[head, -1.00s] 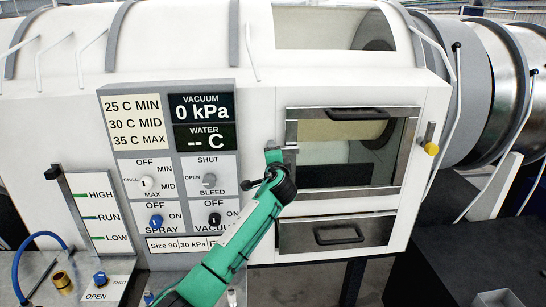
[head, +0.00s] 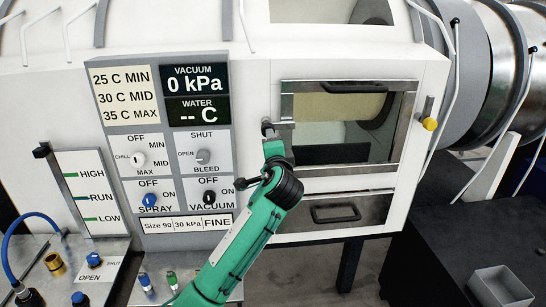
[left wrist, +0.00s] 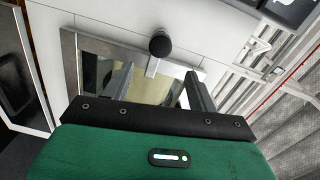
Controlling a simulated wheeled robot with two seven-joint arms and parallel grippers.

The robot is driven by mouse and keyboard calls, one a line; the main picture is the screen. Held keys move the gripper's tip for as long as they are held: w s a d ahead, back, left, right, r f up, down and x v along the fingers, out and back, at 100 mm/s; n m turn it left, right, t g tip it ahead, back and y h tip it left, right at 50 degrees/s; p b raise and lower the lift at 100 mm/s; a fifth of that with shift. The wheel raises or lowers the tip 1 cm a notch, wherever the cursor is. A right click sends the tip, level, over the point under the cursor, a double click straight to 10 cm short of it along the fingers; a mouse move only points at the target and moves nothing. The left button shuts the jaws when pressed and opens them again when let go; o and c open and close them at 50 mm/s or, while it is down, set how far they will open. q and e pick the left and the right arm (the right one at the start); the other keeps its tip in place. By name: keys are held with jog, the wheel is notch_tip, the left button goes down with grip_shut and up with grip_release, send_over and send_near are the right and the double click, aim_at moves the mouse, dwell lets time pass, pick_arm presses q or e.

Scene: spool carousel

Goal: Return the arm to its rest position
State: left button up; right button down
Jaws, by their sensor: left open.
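My left gripper (head: 274,145) is in front of the white machine, at the left edge of its upper framed window (head: 345,122). A dark round knob (head: 267,124) on a short metal piece sits at that edge, just above the gripper. In the left wrist view my gripper (left wrist: 160,86) has its two grey fingers spread apart, with nothing held. The black knob (left wrist: 160,46) shows ahead, between the fingers' directions; it looks clear of both. The green arm comes up from the bottom of the head view. My right gripper is not seen.
A control panel (head: 160,187) with dials and displays is left of the arm. A drawer (head: 350,213) with a black handle lies below the window. A yellow-tipped lever (head: 429,124) stands at right. A grey bin (head: 498,287) is at lower right. Free space lies below the drawer.

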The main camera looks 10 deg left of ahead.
pick_arm(q)
jog(key=shift+v, duration=0.95)
